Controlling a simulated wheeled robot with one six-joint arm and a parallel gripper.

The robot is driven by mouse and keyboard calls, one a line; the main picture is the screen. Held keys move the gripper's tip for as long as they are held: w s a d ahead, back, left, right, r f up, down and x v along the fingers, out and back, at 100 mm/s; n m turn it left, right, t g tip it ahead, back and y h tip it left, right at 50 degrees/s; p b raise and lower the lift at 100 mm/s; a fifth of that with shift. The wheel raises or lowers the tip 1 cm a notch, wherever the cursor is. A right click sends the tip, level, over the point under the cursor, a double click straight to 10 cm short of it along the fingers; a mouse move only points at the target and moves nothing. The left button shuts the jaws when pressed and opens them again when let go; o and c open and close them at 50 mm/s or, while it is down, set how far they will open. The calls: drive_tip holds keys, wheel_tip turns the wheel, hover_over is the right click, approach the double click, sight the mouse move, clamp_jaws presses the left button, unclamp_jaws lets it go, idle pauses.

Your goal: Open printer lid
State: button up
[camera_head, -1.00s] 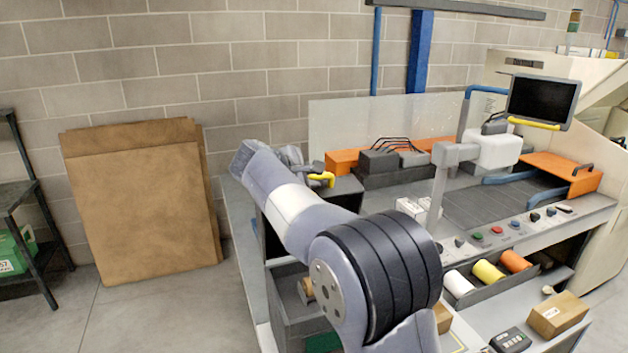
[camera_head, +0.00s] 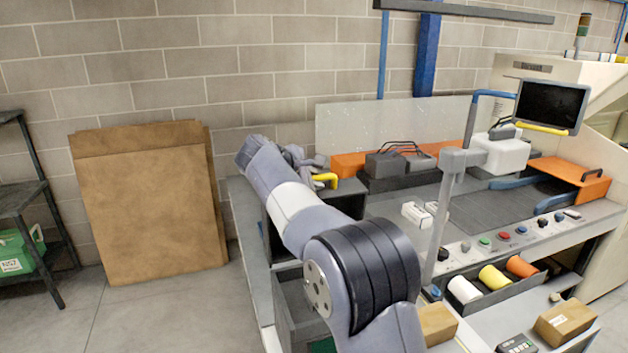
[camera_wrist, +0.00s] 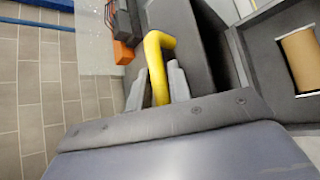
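The printer appears as a dark box (camera_head: 345,200) at the left end of the workbench, partly hidden behind my arm. A yellow bar handle (camera_head: 326,178) shows at its upper left. In the wrist view the bent yellow handle (camera_wrist: 157,68) runs between my two grey fingers, beside a dark panel (camera_wrist: 192,50). My gripper (camera_wrist: 157,85) has a finger close against each side of the handle and looks shut on it. In the head view my gripper (camera_head: 303,165) is small and partly blocked by my wrist. The lid looks down, though its edges are hard to make out.
The workbench carries an orange tray (camera_head: 570,178), a monitor (camera_head: 550,105) and coloured rolls (camera_head: 493,278). Cardboard sheets (camera_head: 150,205) lean on the wall. Floor is clear at the left front.

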drive_tip(key=b+v, duration=0.1)
drive_tip(key=v, duration=0.9)
drive_tip(key=shift+s+a+r+b, duration=0.2)
drive_tip(key=shift+s+b, duration=0.1)
drive_tip(key=shift+b, duration=0.05)
drive_tip(key=p+x, duration=0.1)
drive_tip(key=x, duration=1)
drive_tip(key=shift+p, duration=0.4)
drive_tip(key=shift+s, duration=0.15)
